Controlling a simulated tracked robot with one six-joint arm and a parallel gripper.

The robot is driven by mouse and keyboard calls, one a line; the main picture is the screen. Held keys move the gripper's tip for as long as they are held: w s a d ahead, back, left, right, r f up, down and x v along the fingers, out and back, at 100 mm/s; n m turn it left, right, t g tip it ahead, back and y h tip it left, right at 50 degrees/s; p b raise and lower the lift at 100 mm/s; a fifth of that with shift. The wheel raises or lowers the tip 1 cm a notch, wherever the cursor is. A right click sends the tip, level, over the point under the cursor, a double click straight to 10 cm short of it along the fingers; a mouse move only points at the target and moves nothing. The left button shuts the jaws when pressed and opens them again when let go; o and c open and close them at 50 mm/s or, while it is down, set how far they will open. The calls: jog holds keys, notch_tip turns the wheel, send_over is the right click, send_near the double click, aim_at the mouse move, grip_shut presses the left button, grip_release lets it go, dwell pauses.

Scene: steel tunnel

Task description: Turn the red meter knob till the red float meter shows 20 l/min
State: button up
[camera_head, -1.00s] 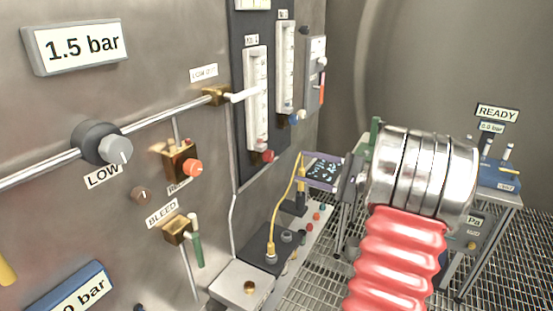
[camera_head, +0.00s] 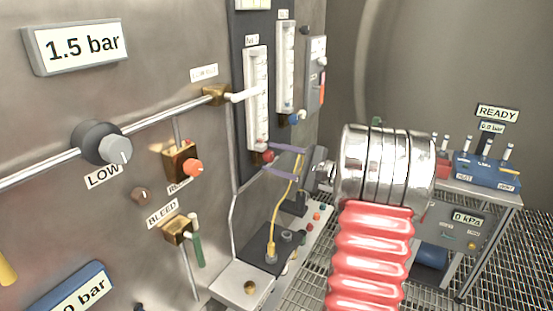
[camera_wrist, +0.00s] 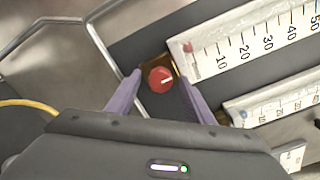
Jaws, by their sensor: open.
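The red meter knob (camera_head: 267,155) sits at the foot of the red float meter (camera_head: 257,100) on the dark panel. In the wrist view the red knob (camera_wrist: 160,79) has a white pointer line to the right. The red float meter (camera_wrist: 255,38) also shows there; its red float (camera_wrist: 188,47) sits near the zero end, below the 10 mark. My gripper (camera_head: 272,158) is open, with its purple fingers on either side of the knob. In the wrist view the fingertips of my gripper (camera_wrist: 160,86) flank the knob with small gaps; contact is not clear.
A second float meter (camera_head: 285,65) with a blue knob (camera_head: 294,118) stands close on the right. A yellow cable (camera_head: 275,215) rises from a box below my gripper. A blue valve unit (camera_head: 487,172) stands far right.

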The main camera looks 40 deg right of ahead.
jog(key=shift+c, duration=0.6)
jog(key=c, duration=0.9)
jog(key=shift+d, duration=0.1)
